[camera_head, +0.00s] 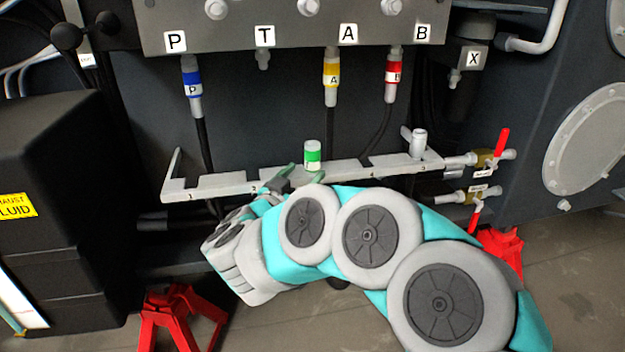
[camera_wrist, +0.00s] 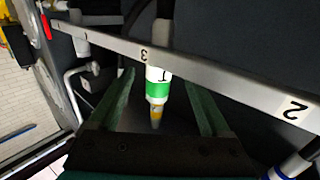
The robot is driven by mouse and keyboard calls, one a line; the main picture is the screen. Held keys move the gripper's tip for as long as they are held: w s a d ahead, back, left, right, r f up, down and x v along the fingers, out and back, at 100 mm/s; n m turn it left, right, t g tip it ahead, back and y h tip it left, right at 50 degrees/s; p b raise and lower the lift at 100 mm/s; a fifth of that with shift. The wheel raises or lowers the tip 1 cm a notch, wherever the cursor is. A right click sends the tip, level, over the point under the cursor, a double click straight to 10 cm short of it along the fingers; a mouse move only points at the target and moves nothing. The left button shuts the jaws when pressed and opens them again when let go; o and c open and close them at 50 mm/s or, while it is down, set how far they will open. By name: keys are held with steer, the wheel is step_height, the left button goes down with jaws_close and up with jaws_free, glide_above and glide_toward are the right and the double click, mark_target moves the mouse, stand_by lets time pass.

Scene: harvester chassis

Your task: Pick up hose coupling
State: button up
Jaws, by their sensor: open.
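The hose coupling (camera_head: 312,154) is a white cylinder with a green band, upright at the middle of the grey slotted rail (camera_head: 225,184). In the wrist view the coupling (camera_wrist: 158,90) shows a T mark and a yellowish lower end below the rail (camera_wrist: 215,82). My gripper (camera_head: 303,175) is at the rail, just below the coupling's green band. In the wrist view my gripper (camera_wrist: 160,82) is open, with one green finger on each side of the coupling and visible gaps. No finger contact shows.
Couplings with blue (camera_head: 192,86), yellow (camera_head: 331,78) and red (camera_head: 394,75) bands hang from the manifold (camera_head: 290,25). The T port (camera_head: 264,58) has nothing attached. A grey fitting (camera_head: 418,142) stands at the rail's right end, near red-handled valves (camera_head: 490,158). A black tank (camera_head: 60,200) stands left.

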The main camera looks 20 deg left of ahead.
mark_target(309, 167)
steer(key=w, duration=0.5)
steer(key=shift+w+d, duration=0.1)
steer(key=shift+d, duration=0.2)
jaws_close()
stand_by(0.5)
